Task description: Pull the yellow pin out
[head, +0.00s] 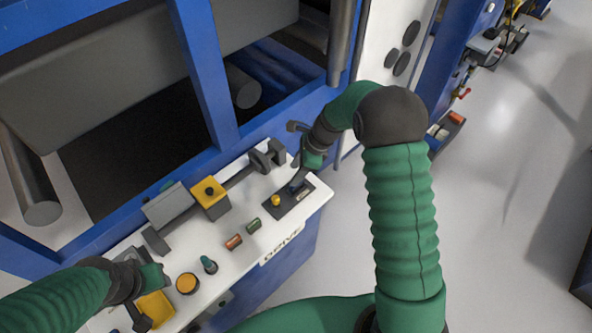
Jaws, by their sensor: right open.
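A small yellow pin (276,201) with a rounded head stands on a dark plate (290,205) at the right end of the white control panel (262,231). My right gripper (299,160) is open above the far side of that plate, up and to the right of the pin in the picture, and apart from it. Nothing shows between its fingers. My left gripper (140,293) is low over the left end of the panel, by a yellow square part (155,308). Its fingertips are partly hidden, so its opening is unclear.
A blue machine frame (205,75) with rollers stands behind. Open floor (500,190) lies to the right.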

